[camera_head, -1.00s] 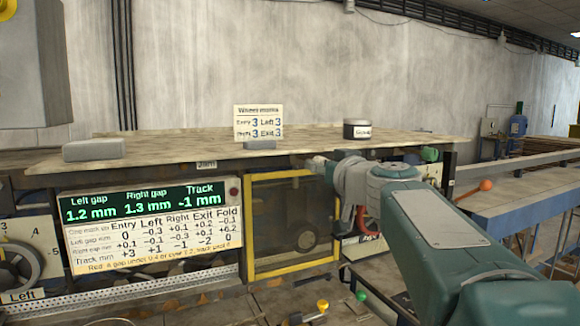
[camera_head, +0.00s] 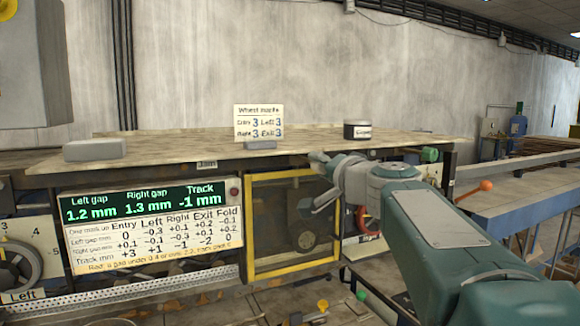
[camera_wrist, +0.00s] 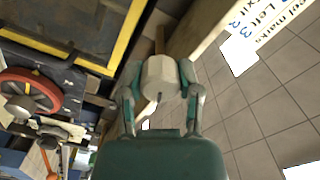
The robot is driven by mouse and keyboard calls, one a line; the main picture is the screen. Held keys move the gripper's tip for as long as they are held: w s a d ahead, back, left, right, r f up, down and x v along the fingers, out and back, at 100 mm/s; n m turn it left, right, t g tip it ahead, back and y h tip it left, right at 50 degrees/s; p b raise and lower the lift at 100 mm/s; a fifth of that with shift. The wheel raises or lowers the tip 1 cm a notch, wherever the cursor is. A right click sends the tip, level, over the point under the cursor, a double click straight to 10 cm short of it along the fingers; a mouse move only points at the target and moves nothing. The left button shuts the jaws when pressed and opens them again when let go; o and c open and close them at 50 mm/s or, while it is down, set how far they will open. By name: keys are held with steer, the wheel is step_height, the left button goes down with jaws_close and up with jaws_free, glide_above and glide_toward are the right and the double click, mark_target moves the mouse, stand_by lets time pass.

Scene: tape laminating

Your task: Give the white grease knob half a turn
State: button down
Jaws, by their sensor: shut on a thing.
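The white grease knob (camera_wrist: 159,78) is a short, pale, faceted cylinder in the wrist view, with a small dark slot near its lower edge. My gripper (camera_wrist: 159,72) is shut on it, one finger on each side. In the head view my gripper (camera_head: 318,181) is below the front edge of the tabletop, in front of the yellow-framed window. I cannot make out the knob in the head view. How the knob joins the machine is hidden.
The tabletop (camera_head: 400,141) runs just above my gripper. The yellow frame (camera_head: 292,268) is behind it. A red handwheel (camera_wrist: 28,95) lies to the left in the wrist view. A display panel (camera_head: 150,225) is at left. An orange-tipped lever (camera_head: 486,185) stands at right.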

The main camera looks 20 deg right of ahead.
steer(key=m, duration=0.6)
steer(key=shift+f, duration=0.15)
steer(key=m, duration=0.6)
steer(key=shift+w+f, duration=0.1)
steer(key=m, duration=1)
steer(key=shift+f, duration=0.1)
steer(key=shift+m, duration=0.4)
steer(key=shift+c, duration=1.5)
jaws_free()
steer(key=shift+r, duration=0.2)
